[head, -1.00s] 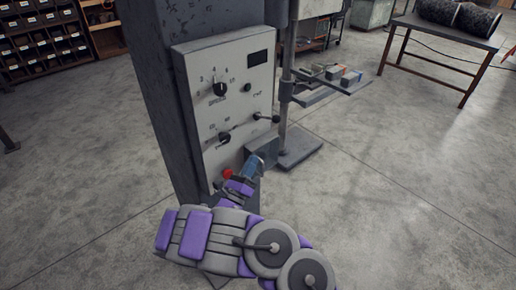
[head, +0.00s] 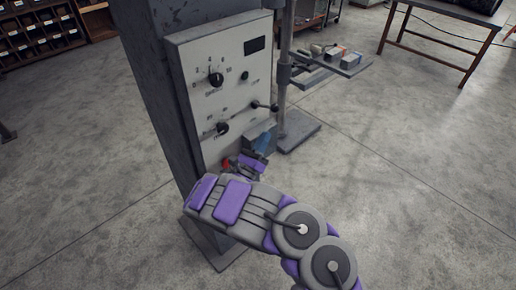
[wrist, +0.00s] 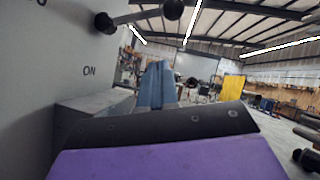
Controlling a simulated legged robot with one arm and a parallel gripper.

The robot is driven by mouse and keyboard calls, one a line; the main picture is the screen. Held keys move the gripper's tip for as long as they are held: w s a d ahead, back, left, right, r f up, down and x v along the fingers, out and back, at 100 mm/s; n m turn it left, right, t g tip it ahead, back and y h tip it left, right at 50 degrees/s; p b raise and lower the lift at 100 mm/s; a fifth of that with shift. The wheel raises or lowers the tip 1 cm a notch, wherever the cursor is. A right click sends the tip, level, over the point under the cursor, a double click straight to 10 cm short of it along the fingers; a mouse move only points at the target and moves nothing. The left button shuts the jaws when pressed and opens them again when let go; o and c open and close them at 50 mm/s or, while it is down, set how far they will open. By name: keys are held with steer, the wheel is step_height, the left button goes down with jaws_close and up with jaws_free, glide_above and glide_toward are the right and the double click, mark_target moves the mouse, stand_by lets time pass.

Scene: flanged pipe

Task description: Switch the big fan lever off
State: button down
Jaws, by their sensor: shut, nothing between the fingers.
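A grey control panel (head: 222,85) on a dark column carries the levers. A lever with a black ball end (head: 272,107) sticks out at its right side, and a dark knob with a thin arm (head: 222,128) sits lower left. In the wrist view, a lever rod with black ball ends (wrist: 138,16) crosses the top, above the letters ON on the panel. I cannot tell for certain which is the big fan lever. My gripper (head: 264,140) is beside the panel's lower right, below the ball-ended lever. Its blue fingers (wrist: 157,85) are shut and empty, apart from the lever.
A grey box (wrist: 90,107) juts from the panel beside my fingers. A red button (head: 226,165) sits low on the panel, partly behind my wrist. A dial (head: 215,79) is above. A vertical pole (head: 284,70) stands to the right. Floor at right is open.

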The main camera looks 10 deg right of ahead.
mark_target(266, 106)
steer(key=w+r+n+t+y, duration=0.1)
steer(key=w+r+n+y, duration=0.1)
steer(key=r, duration=0.6)
steer(key=w+n, duration=0.1)
steer(key=w, duration=0.1)
steer(key=shift+w+d, duration=0.3)
stand_by(0.4)
